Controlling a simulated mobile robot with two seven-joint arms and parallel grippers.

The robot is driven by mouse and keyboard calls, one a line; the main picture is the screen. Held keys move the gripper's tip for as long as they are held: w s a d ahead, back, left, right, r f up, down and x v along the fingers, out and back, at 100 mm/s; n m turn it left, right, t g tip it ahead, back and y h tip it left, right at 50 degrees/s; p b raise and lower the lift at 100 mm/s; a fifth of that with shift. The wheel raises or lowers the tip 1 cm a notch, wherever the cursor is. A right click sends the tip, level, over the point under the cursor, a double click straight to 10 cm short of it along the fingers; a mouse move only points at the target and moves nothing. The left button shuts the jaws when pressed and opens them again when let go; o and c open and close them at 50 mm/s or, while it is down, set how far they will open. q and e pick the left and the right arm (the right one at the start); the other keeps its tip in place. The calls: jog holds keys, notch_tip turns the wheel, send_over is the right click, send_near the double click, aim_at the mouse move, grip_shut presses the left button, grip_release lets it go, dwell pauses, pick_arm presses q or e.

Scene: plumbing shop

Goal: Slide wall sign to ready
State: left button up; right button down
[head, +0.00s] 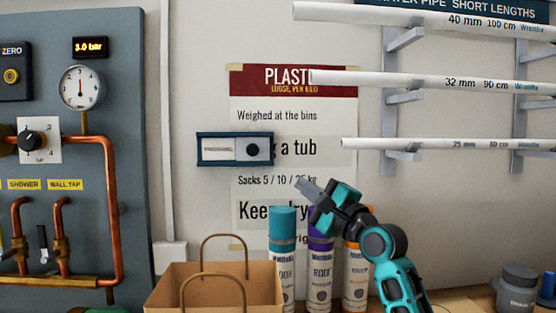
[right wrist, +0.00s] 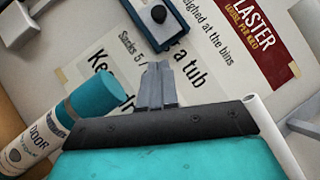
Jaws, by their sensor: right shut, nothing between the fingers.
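The wall sign (head: 206,149) is a small dark-blue frame with a light sliding plate on the wall, over the left part of a plaster poster. Its round dark knob (head: 252,150) is at the right side of the plate; small lettering shows to the left, too small to read. In the right wrist view the sign's knob (right wrist: 158,14) is at the top, beyond the fingertips. My right gripper (head: 306,188) is shut and empty, below and to the right of the sign, apart from it. It also shows in the right wrist view (right wrist: 158,72). My left gripper is not in view.
Several sealant tubes, one teal-capped (head: 283,222), stand just below my right gripper. A paper bag (head: 215,289) stands left of them. White pipes (head: 430,83) on wall brackets stick out at the right. A gauge panel (head: 110,60) is at the left.

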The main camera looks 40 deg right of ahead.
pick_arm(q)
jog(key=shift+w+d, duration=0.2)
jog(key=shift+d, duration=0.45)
pick_arm(e)
jog(key=shift+w+d, duration=0.15)
jog(key=shift+d, duration=0.5)
jog(key=shift+a+r, duration=0.1)
jog(key=p, duration=0.1)
send_near(267, 159)
jog(key=w+r, duration=0.2)
jog(key=w+a, duration=0.1)
jog(key=w+a+r+p, duration=0.1)
jog(key=a, duration=0.1)
jog(key=shift+w+r, duration=0.35)
jog(key=shift+w, duration=0.05)
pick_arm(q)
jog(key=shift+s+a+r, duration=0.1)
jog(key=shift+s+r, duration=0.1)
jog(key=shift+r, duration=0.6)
pick_arm(e)
jog(key=shift+w, duration=0.1)
